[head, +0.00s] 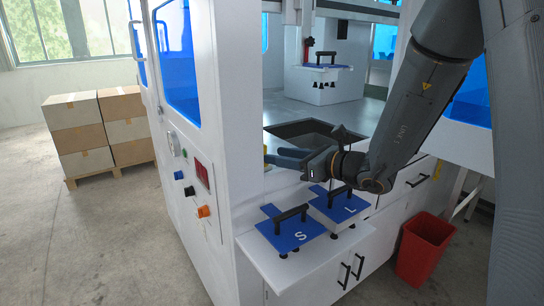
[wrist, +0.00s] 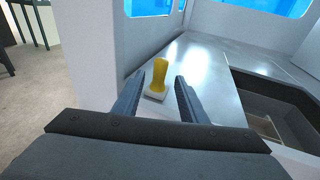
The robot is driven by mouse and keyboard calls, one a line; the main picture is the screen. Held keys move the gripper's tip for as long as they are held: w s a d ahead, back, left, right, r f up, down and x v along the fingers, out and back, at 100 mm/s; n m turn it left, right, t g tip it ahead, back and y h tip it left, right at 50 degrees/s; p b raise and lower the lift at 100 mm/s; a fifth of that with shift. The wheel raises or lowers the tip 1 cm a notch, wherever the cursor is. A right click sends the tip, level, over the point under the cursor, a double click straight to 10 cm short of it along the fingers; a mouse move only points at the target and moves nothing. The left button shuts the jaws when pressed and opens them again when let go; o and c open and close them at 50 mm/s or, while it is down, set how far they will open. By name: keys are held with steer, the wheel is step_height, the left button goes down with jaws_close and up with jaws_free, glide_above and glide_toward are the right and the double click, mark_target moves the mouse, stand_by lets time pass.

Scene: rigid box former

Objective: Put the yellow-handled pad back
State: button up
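The yellow-handled pad (wrist: 159,76) stands upright on the grey metal deck in the wrist view, its pale base flat on the surface. In the head view only a sliver of yellow (head: 265,151) shows by the machine's white corner. My gripper (head: 273,156) reaches left into the machine opening, just beside that yellow. In the wrist view my gripper (wrist: 160,76) is open, with one finger on each side of the handle in the picture. Gaps show on both sides, and neither finger appears to touch it. I cannot tell how far the fingertips reach past the handle.
A dark rectangular opening (wrist: 275,110) lies in the deck to the right. Blue plates marked S (head: 290,234) and L (head: 340,207), with black handles, sit on the white front shelf (head: 285,268). A red bin (head: 424,250) stands on the floor. White walls frame the opening.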

steer(key=v, duration=0.8)
steer(key=shift+b, duration=0.3)
steer(key=shift+s+d, duration=0.1)
steer(key=shift+s, duration=0.05)
